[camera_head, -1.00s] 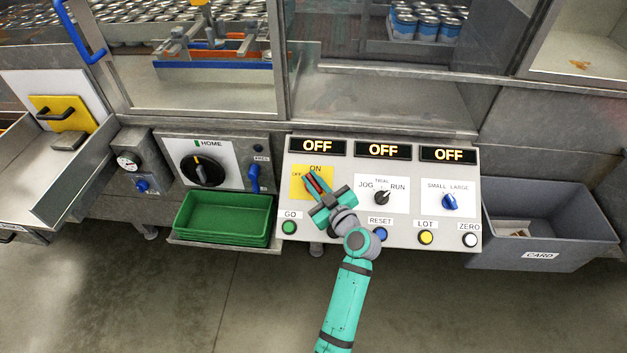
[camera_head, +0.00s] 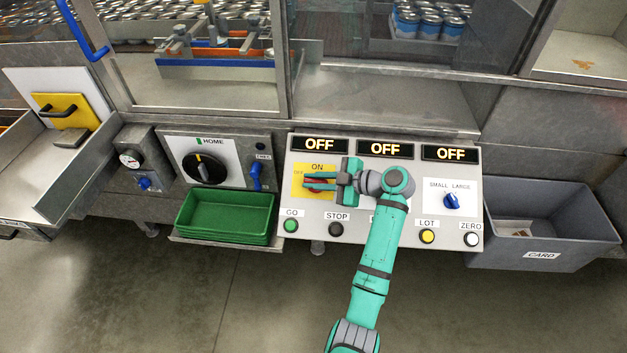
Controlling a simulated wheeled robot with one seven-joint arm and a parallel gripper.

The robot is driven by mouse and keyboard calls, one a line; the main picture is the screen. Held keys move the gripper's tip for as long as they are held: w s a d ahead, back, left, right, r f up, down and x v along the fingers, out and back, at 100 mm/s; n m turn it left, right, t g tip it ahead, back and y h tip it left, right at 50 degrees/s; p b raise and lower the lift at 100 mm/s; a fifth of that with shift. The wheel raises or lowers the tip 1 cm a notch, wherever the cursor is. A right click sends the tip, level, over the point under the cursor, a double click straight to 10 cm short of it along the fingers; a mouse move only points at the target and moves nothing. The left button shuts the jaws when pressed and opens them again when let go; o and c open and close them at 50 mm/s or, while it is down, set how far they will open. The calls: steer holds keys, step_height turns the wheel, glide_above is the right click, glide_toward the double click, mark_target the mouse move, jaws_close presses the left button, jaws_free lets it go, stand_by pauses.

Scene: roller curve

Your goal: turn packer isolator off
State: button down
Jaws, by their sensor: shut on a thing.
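The packer isolator is a red rotary handle (camera_head: 318,184) on a yellow plate (camera_head: 299,192) marked ON at the top and OFF at the left. It sits at the left end of the sloping control panel (camera_head: 395,230). My teal gripper (camera_head: 307,182) reaches it from the right and points left. Its fingers are shut on the red handle, which lies about level, towards the OFF mark. The fingers hide most of the handle.
Three displays above, such as the left one (camera_head: 319,145), read OFF. My arm covers the middle selector and its button. The STOP button (camera_head: 336,229) is just below my gripper. A green tray (camera_head: 226,216) is at left, a grey card bin (camera_head: 545,225) at right.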

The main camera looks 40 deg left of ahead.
steer(key=shift+f+n+g+h, duration=0.2)
steer(key=shift+n+g+h, duration=0.1)
steer(key=shift+n+g, duration=0.1)
steer(key=c, duration=1.7)
jaws_free()
steer(key=shift+r, duration=0.1)
steer(key=v, duration=1)
steer(key=shift+d+r, duration=0.2)
steer(key=shift+d, duration=0.15)
